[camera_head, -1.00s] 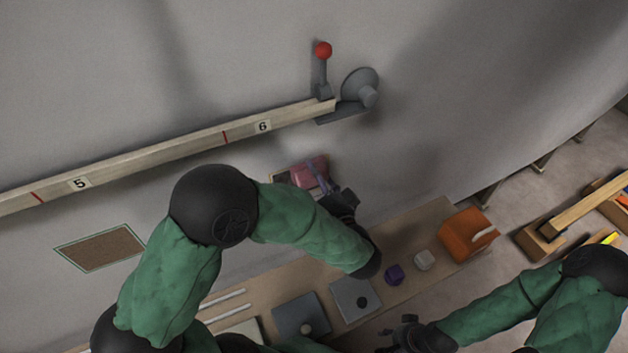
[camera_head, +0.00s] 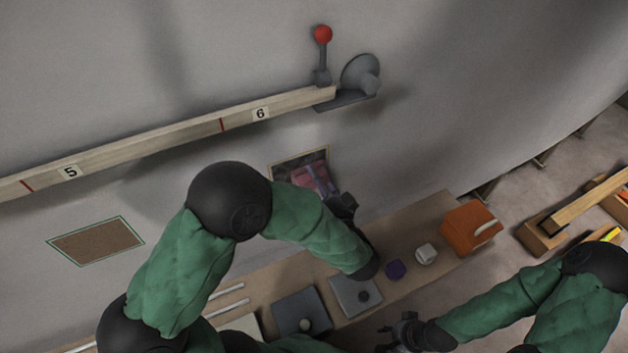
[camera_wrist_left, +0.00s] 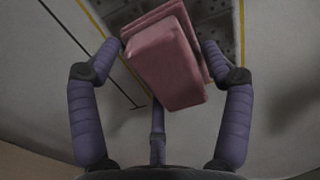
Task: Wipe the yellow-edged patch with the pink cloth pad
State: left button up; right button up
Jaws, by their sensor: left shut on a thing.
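The pink cloth pad (camera_head: 314,178) is a thick pink block, also large in the left wrist view (camera_wrist_left: 168,65). My left gripper (camera_head: 325,191) is shut on it, with a purple finger on either side. The yellow-edged patch (camera_head: 287,168) is a dark speckled panel on the grey hull. The pad lies over its lower right part in the head view, and the upper and left parts show. In the left wrist view, the patch (camera_wrist_left: 222,42) shows behind the pad; I cannot tell if they touch. My right gripper (camera_head: 396,332) is low down, away from the patch; its jaws are unclear.
A green-edged brown patch (camera_head: 97,241) is on the hull at left. A numbered wooden rail (camera_head: 165,140) and a red-knobbed lever (camera_head: 322,55) are above.

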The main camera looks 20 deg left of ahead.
pick_arm(q)
jog(key=shift+f, duration=2.85)
jog(key=o, duration=0.5)
jog(key=shift+c, duration=0.2)
jog(key=c, duration=0.5)
jog(key=shift+o, duration=0.2)
jog(key=shift+s+d, duration=0.1)
jog(key=shift+d, duration=0.05)
jog(key=shift+s+d, duration=0.3)
jog(key=shift+d, duration=0.05)
jog(key=shift+d, duration=0.1)
jog(key=shift+v, duration=2.45)
jog(key=shift+s, duration=0.1)
